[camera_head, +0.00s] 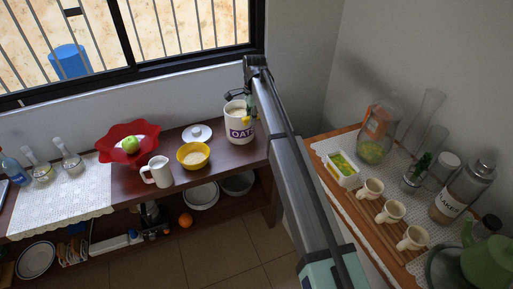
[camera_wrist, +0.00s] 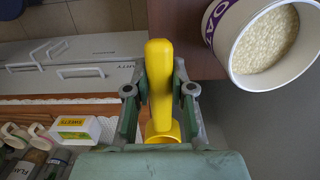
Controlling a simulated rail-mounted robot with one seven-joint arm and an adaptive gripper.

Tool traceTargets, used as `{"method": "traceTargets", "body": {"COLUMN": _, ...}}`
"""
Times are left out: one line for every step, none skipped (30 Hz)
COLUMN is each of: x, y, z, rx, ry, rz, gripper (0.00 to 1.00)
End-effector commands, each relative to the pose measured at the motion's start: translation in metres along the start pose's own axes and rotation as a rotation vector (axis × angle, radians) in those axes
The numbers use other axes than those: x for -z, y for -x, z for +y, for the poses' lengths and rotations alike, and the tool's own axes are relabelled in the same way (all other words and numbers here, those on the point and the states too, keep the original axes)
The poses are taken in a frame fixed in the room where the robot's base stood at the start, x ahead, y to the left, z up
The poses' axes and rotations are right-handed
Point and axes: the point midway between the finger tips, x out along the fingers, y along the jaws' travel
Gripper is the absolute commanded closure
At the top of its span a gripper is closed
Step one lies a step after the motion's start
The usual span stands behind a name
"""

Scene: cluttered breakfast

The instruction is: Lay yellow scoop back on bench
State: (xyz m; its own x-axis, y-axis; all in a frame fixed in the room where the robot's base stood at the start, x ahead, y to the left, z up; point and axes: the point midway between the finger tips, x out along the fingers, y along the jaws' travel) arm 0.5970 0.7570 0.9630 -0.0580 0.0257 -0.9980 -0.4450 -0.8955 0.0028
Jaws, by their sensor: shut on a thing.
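My gripper (camera_wrist: 160,89) is shut on the yellow scoop (camera_wrist: 158,65); its handle lies between the two fingers and its cup end (camera_wrist: 165,132) shows nearer the wrist. In the head view my gripper (camera_head: 248,94) is beside and above the oats canister (camera_head: 241,133), and the scoop is mostly hidden there. The canister is white, open and full of pale oats; it also shows in the wrist view (camera_wrist: 222,40), to the right of the scoop. The dark wooden bench (camera_head: 125,186) runs below the window, with the canister near its right end.
A yellow bowl (camera_head: 193,156) of oats, a white lid (camera_head: 197,133), a white jug (camera_head: 157,172) and a red fruit bowl (camera_head: 116,152) stand on the bench. The right-hand counter holds cups (camera_head: 390,211), a sweets box (camera_head: 342,168) and jars. Some bench is bare around the bowl.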

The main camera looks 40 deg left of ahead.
Motion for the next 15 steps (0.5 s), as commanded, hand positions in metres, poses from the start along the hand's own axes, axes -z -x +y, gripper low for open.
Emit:
{"method": "traceTargets", "body": {"x": 0.000, "y": -0.001, "z": 0.001, "rx": 0.000, "ry": 0.000, "rz": 0.000, "gripper": 1.00}}
{"method": "traceTargets", "body": {"x": 0.000, "y": -0.002, "z": 0.001, "rx": 0.000, "ry": 0.000, "rz": 0.000, "gripper": 1.00}}
{"method": "traceTargets", "body": {"x": 0.000, "y": -0.004, "z": 0.001, "rx": -0.001, "ry": 0.000, "rz": 0.000, "gripper": 1.00}}
{"method": "traceTargets", "body": {"x": 0.000, "y": -0.007, "z": 0.001, "rx": -0.002, "ry": 0.000, "rz": 0.000, "gripper": 1.00}}
{"method": "traceTargets", "body": {"x": 0.001, "y": -0.011, "z": 0.001, "rx": -0.002, "ry": 0.000, "rz": 0.000, "gripper": 1.00}}
{"method": "traceTargets", "body": {"x": 0.001, "y": -0.017, "z": 0.001, "rx": -0.002, "ry": 0.000, "rz": 0.000, "gripper": 1.00}}
{"method": "traceTargets", "body": {"x": 0.001, "y": -0.022, "z": 0.001, "rx": -0.002, "ry": 0.000, "rz": 0.000, "gripper": 1.00}}
{"method": "traceTargets", "body": {"x": 0.002, "y": -0.027, "z": 0.002, "rx": -0.003, "ry": 0.000, "rz": 0.000, "gripper": 1.00}}
{"method": "traceTargets", "body": {"x": 0.002, "y": -0.037, "z": 0.001, "rx": -0.004, "ry": 0.000, "rz": 0.000, "gripper": 1.00}}
{"method": "traceTargets", "body": {"x": 0.003, "y": -0.044, "z": 0.001, "rx": -0.003, "ry": 0.000, "rz": 0.000, "gripper": 1.00}}
{"method": "traceTargets", "body": {"x": 0.003, "y": -0.050, "z": 0.001, "rx": -0.003, "ry": 0.000, "rz": 0.000, "gripper": 1.00}}
{"method": "traceTargets", "body": {"x": 0.004, "y": -0.061, "z": 0.002, "rx": -0.004, "ry": 0.000, "rz": 0.000, "gripper": 1.00}}
{"method": "traceTargets", "body": {"x": 0.004, "y": -0.068, "z": 0.001, "rx": -0.003, "ry": 0.000, "rz": 0.000, "gripper": 1.00}}
{"method": "traceTargets", "body": {"x": 0.005, "y": -0.075, "z": 0.001, "rx": -0.003, "ry": 0.000, "rz": 0.000, "gripper": 1.00}}
{"method": "traceTargets", "body": {"x": 0.005, "y": -0.085, "z": 0.001, "rx": -0.004, "ry": 0.000, "rz": 0.000, "gripper": 1.00}}
